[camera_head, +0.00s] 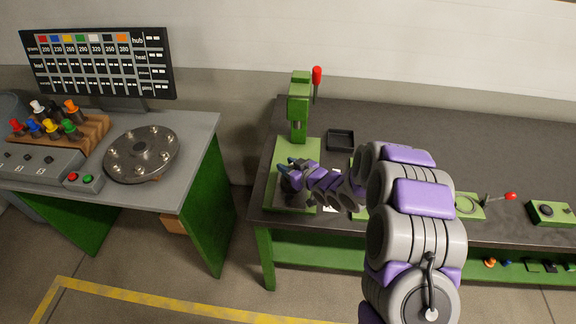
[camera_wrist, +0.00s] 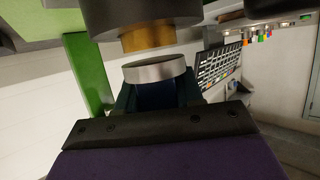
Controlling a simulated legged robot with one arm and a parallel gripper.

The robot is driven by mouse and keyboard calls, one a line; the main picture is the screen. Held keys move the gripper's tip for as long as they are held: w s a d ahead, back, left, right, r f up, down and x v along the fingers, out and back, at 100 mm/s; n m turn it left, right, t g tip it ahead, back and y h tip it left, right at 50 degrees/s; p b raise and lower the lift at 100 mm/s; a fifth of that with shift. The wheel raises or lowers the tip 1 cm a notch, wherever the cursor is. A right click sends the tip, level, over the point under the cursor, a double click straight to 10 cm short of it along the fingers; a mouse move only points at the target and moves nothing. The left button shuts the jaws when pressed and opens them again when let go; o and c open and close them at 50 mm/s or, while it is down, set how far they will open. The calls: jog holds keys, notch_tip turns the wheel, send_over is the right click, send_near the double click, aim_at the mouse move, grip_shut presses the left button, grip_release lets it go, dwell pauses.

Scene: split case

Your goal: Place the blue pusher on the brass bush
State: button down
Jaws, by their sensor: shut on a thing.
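My gripper (camera_head: 285,168) is over the base of the green press, in front of its column. In the wrist view, which looks upside down, it is shut on the blue pusher (camera_wrist: 156,98). Only a dark blue body between the fingers and a silver disc end (camera_wrist: 155,71) show. The brass bush (camera_wrist: 148,37) shows as a brass band in a dark round housing (camera_wrist: 140,12), facing the disc. A narrow gap separates disc and brass, and the two look roughly lined up. The bush is hidden in the head view.
The green press (camera_head: 299,100) with a red-knobbed lever (camera_head: 317,76) stands close behind my gripper. A black tray (camera_head: 340,139) is to its right. On the left table are a wooden rack (camera_head: 88,131) of coloured handles and a round dark plate (camera_head: 142,154).

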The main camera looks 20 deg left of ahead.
jog(key=shift+f, duration=0.35)
jog(key=c, duration=0.6)
grip_release()
jog(key=shift+c, duration=0.2)
jog(key=shift+d, duration=0.1)
jog(key=p+v, duration=0.2)
jog(key=v, duration=1.5)
